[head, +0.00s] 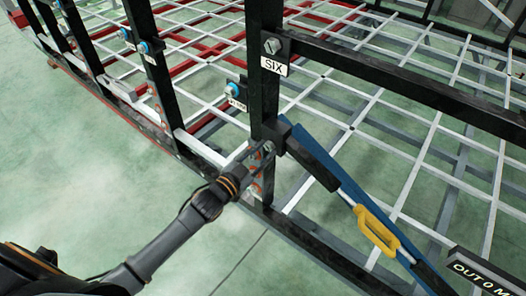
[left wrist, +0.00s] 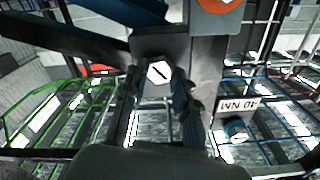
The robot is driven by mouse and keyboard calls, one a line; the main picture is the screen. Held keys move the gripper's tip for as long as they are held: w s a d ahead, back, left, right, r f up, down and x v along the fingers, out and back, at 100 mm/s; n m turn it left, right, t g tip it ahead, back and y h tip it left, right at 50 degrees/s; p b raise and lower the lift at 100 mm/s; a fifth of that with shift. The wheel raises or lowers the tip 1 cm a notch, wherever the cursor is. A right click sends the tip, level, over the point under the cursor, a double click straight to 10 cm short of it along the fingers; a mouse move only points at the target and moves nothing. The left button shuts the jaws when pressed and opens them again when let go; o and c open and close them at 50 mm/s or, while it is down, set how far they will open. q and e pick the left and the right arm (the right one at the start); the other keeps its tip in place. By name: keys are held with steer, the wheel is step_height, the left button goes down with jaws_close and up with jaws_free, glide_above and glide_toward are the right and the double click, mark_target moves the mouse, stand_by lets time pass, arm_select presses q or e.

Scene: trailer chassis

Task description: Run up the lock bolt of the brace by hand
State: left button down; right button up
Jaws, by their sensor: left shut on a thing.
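The brace (head: 345,185) is a blue bar with a yellow handle (head: 376,230), slanting from the black post down to the lower right in the head view. Its upper end has black blocks at the post. The lock bolt (left wrist: 160,72) shows as a pale hex head with a dark line on it in the left wrist view. My left gripper (head: 262,151) is at the post beside the brace's upper end, its fingers (left wrist: 158,88) shut on the bolt head from both sides. My right gripper is in neither view.
Another bolt (head: 272,46) sits above a "SIX" label (head: 274,66) on the post. A blue-collared bolt (head: 233,90) has a small label, reading "40 NM" (left wrist: 240,105) upside down in the wrist view. White mesh fills the black chassis frame. A sign (head: 482,270) stands lower right. Green floor is clear at left.

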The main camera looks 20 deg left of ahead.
arm_select(q)
steer(key=shift+s+f+m, duration=0.15)
steer(key=shift+f+m, duration=0.2)
steer(key=shift+m, duration=0.35)
steer(key=c, duration=1.4)
jaws_free()
steer(key=o, duration=0.4)
steer(key=shift+s+r, duration=0.1)
steer(key=shift+c, duration=0.2)
steer(key=shift+r, duration=0.2)
steer(key=shift+s+a+f, duration=0.1)
steer(key=shift+s+a, duration=0.05)
steer(key=shift+s, duration=0.1)
steer(key=v, duration=1.1)
steer(key=shift+s, duration=0.3)
